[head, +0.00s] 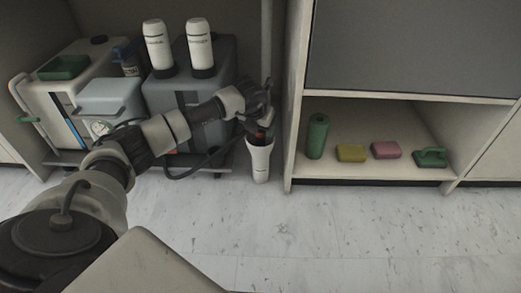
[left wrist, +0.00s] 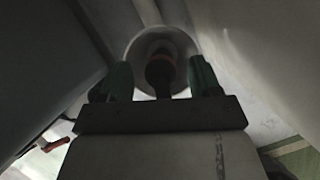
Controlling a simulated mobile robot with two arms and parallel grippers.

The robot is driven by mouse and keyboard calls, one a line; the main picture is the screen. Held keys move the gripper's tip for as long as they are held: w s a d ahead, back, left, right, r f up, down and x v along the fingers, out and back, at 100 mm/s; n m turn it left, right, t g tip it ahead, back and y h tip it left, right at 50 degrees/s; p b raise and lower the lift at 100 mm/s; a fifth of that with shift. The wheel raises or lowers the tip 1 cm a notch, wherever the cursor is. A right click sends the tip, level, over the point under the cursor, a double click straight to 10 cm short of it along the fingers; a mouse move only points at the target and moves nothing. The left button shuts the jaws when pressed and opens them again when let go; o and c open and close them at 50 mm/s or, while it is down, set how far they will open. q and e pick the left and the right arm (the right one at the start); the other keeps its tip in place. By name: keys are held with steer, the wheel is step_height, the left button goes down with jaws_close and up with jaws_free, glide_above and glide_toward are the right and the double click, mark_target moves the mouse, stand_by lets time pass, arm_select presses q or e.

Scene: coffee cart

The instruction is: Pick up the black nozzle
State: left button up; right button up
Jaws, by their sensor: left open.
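The black nozzle (left wrist: 160,74) shows in the left wrist view as a dark round piece with a dull reddish part. It sits inside a round white holder (left wrist: 138,48). In the head view this holder looks like a white tapered cup (head: 260,165) standing low beside the cart. My left gripper (head: 262,125) is above the holder's mouth, pointing down. In the left wrist view its two green fingertips (left wrist: 158,80) are apart, one on each side of the nozzle. I cannot tell whether they touch it. My right gripper is out of view.
Left of the holder stand a grey tank (head: 190,100) with two white bottles (head: 158,45) on it and a pale machine (head: 110,98). Right is a cabinet shelf with a green roll (head: 317,135), sponges (head: 351,153) and a green brush (head: 431,157). The floor (head: 330,225) in front is clear.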

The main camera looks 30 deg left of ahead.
arm_select(q)
steer(key=shift+w+f, duration=0.15)
steer(key=shift+f, duration=0.25)
steer(key=shift+r, duration=0.1)
jaws_close()
